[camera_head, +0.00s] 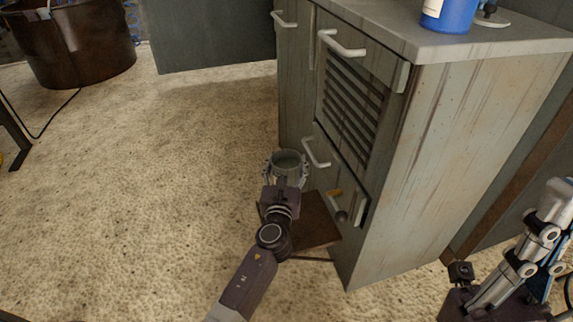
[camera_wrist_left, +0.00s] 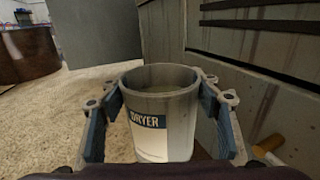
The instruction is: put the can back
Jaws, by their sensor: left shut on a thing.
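The can (camera_head: 288,160) is a light grey, open-topped cylinder beside the cabinet's lower front. It also shows in the left wrist view (camera_wrist_left: 165,135), upright, with a dark label reading DRYER. My left gripper (camera_head: 285,174) is shut on the can, with one finger against each side of it. The can's underside is hidden, so I cannot tell whether it rests on anything. My right gripper (camera_head: 540,240) is at the right edge of the head view, apart from the can; its fingers are partly cut off.
A worn grey cabinet (camera_head: 440,170) with pale handles stands right of the can. A brown flat panel (camera_head: 315,225) lies low at its front, near a small orange item (camera_head: 334,192). A blue container (camera_head: 450,14) stands on top. Open carpet (camera_head: 160,190) lies to the left.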

